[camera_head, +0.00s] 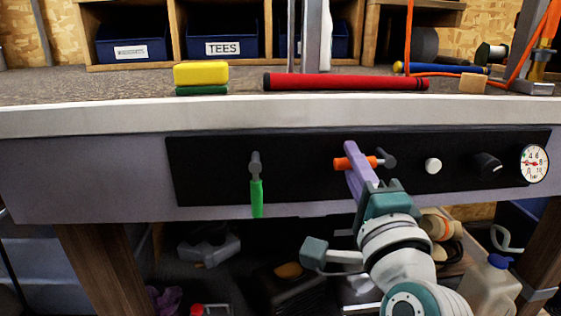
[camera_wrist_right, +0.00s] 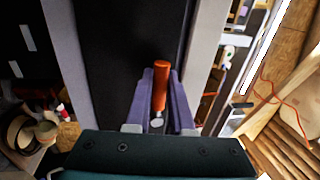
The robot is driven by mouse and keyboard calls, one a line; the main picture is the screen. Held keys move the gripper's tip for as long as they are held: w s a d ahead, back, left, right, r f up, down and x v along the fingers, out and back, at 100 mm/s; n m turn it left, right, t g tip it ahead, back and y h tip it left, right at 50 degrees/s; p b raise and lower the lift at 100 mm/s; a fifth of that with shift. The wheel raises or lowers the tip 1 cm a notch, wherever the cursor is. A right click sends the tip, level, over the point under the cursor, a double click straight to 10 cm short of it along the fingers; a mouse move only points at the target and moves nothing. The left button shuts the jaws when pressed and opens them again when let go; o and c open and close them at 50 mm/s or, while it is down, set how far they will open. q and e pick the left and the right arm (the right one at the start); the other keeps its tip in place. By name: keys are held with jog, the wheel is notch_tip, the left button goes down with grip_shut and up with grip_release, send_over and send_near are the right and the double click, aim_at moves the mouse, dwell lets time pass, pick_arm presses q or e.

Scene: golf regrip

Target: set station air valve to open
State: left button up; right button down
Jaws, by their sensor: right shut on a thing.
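A black control panel (camera_head: 215,175) runs along the front of the workbench. On it, a valve with an orange lever (camera_head: 341,163) has the lever lying sideways, pointing left from its grey hub (camera_head: 386,158). Another valve on the left has a green lever (camera_head: 257,197) hanging straight down. No label shows which one is the station air valve. My right gripper (camera_head: 353,152) is shut on the orange lever, its purple fingers on either side of it. The wrist view shows the orange lever (camera_wrist_right: 160,86) between the fingers. My left gripper is not in view.
The panel also carries a white button (camera_head: 433,166), a black knob (camera_head: 487,164) and a pressure gauge (camera_head: 534,163). A red grip (camera_head: 345,82) and a yellow block (camera_head: 201,73) lie on the bench top above. Clutter fills the space under the bench.

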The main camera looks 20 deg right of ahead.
jog(key=shift+r+m, duration=0.1)
jog(key=shift+m, duration=0.2)
jog(key=c, duration=0.8)
grip_release()
jog(key=p+v, duration=0.1)
jog(key=v, duration=0.9)
jog(key=shift+a, duration=0.1)
jog(key=shift+w, duration=0.1)
